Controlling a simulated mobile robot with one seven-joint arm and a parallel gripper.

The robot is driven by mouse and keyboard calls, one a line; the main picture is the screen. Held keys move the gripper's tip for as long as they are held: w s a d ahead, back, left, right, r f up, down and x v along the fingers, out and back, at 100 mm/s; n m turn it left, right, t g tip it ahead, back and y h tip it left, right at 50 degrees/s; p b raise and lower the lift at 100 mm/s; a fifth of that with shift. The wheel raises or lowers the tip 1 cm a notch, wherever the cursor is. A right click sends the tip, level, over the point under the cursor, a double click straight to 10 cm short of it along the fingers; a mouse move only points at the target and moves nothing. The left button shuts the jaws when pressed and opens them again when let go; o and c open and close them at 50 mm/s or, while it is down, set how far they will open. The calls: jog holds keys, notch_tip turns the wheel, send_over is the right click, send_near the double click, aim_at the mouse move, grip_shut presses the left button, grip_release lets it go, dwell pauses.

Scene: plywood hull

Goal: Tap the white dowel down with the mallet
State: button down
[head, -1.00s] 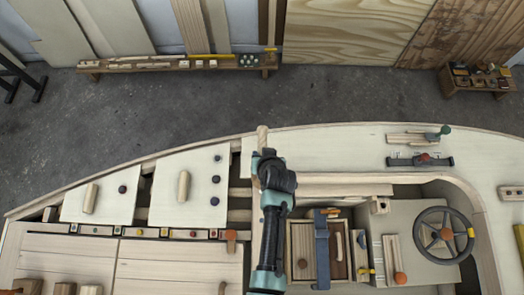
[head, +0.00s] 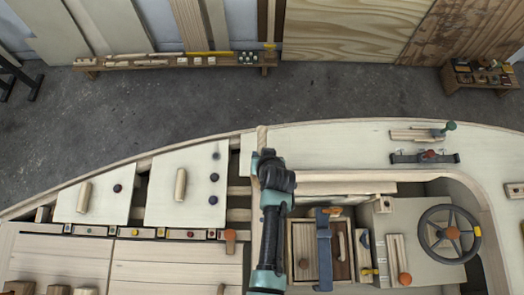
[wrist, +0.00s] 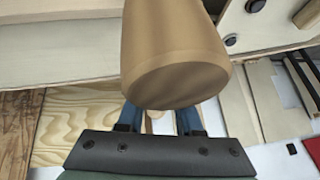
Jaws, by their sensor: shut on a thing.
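My gripper (head: 266,160) is at the hull's upper edge, near the middle of the head view, with dark fingers mostly hidden by the wrist. It holds the mallet (wrist: 175,60): a thick, tan wooden cylinder with a rounded end fills the upper middle of the wrist view. Blue finger parts show behind it. In the head view a short pale wooden part (head: 262,138) sticks out past the gripper. A strip with several small coloured pegs (head: 138,232) runs along the left deck. I cannot tell which, if any, is the white dowel.
Two pale panels (head: 200,212) with wooden handles and dark knobs lie left of my arm. An open cockpit with a steering wheel (head: 449,233) and a blue bar (head: 323,250) is to the right. A low shelf (head: 180,62) stands beyond the grey floor.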

notch_tip(320, 180, down, 5)
jog(key=b, duration=0.4)
jog(key=shift+r, duration=0.2)
notch_tip(320, 180, up, 5)
jog(key=p, duration=0.5)
jog(key=shift+r, duration=0.1)
jog(key=shift+f, duration=0.2)
jog(key=shift+w+f+b, duration=0.15)
jog(key=shift+f+b, duration=0.15)
jog(key=shift+b, duration=0.2)
